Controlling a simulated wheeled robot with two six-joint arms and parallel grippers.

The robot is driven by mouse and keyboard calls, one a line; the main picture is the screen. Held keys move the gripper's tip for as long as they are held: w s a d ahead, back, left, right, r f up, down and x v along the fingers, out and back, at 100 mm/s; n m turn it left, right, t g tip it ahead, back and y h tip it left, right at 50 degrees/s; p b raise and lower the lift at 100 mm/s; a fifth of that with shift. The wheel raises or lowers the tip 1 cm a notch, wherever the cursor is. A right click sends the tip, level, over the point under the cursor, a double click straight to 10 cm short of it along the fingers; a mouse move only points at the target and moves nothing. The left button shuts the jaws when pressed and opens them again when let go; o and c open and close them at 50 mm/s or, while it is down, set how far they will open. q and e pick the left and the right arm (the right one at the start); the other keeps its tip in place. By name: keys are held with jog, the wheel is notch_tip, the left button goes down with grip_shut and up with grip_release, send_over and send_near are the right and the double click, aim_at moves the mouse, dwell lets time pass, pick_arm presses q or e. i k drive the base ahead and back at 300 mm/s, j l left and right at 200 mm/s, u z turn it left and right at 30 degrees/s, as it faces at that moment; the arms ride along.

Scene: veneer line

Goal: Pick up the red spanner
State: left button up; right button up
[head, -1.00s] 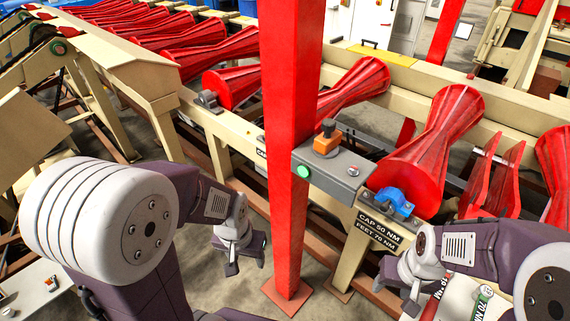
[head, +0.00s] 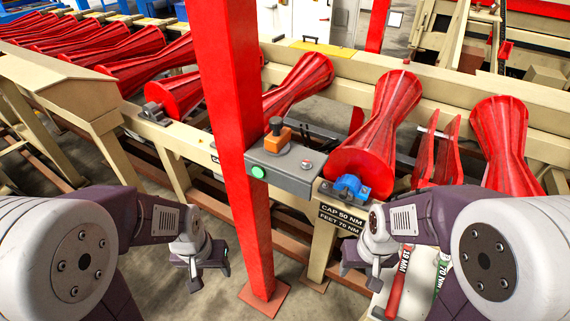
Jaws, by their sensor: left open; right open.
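The red spanner (head: 397,292), labelled 19 MM, lies at the bottom right of the head view. Only part of it shows; my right arm covers some of it and the frame edge is close. My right gripper (head: 362,272) is open and empty, pointing down, to the left of the spanner and apart from it in the picture. My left gripper (head: 202,268) is open and empty, left of the red post.
A green tool (head: 437,278) labelled 70 NM lies right of the spanner on a pale surface (head: 418,272). A red post (head: 240,150) stands between my grippers. A grey control box (head: 290,170) and a blue bearing block (head: 350,189) sit on the roller line.

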aim_at(393, 305)
jog(key=z, duration=1.5)
